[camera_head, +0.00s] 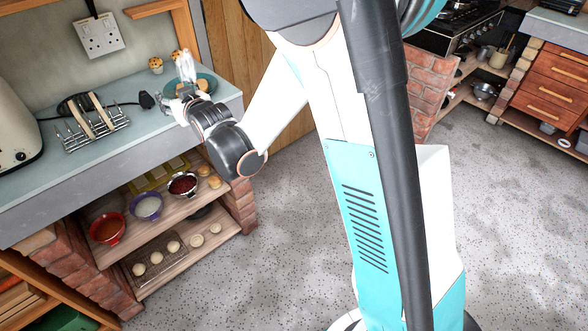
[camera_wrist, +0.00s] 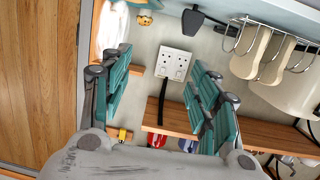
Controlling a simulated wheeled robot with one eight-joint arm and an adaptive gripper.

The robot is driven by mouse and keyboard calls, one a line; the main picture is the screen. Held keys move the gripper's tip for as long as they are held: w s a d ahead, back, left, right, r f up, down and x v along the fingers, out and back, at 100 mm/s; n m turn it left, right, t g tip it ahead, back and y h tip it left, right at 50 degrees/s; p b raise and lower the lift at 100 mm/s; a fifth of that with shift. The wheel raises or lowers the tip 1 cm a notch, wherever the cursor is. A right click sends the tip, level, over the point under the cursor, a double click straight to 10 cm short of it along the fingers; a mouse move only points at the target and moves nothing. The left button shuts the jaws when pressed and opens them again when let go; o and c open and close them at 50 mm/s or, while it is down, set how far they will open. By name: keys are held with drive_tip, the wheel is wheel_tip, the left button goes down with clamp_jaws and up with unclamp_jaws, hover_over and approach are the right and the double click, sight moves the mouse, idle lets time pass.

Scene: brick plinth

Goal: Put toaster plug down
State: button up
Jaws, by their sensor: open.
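The black toaster plug (camera_head: 146,100) lies on the pale counter (camera_head: 115,145), with its cord running left towards the toaster (camera_head: 14,128). The plug also shows at the top of the wrist view (camera_wrist: 192,22), beyond the fingertips and apart from them. My gripper (camera_head: 183,98) is over the right end of the counter, to the right of the plug. In the wrist view, my gripper's teal fingers (camera_wrist: 160,75) are spread wide with nothing between them. The head view shows the fingers only small and partly hidden by the wrist.
A metal rack (camera_head: 95,130) stands left of the plug. A teal plate (camera_head: 205,83) with a white item and muffins (camera_head: 156,65) are close to my gripper. A white wall socket (camera_head: 100,35) has a black cord. Shelves below hold bowls (camera_head: 108,228). Open floor lies right.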

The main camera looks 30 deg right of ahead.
drive_tip(key=s+d+r+g+h, duration=0.1)
drive_tip(key=s+d+r, duration=0.15)
drive_tip(key=s, duration=0.25)
drive_tip(key=s+d+r+g, duration=0.1)
drive_tip(key=s+d+r, duration=0.1)
drive_tip(key=s+d, duration=0.2)
drive_tip(key=s+d+f+g, duration=0.1)
drive_tip(key=s+d+g, duration=0.1)
drive_tip(key=s, duration=0.8)
drive_tip(key=s+d+f+m+g+h, duration=0.1)
drive_tip(key=s+d, duration=0.3)
drive_tip(key=s, duration=0.6)
drive_tip(key=s+d+f+m+g+h, duration=0.1)
drive_tip(key=s+d+f+g, duration=0.1)
drive_tip(key=s, duration=0.8)
drive_tip(key=shift+s+d+g, duration=0.35)
drive_tip(key=shift+d+g, duration=0.25)
drive_tip(key=shift+d, duration=0.05)
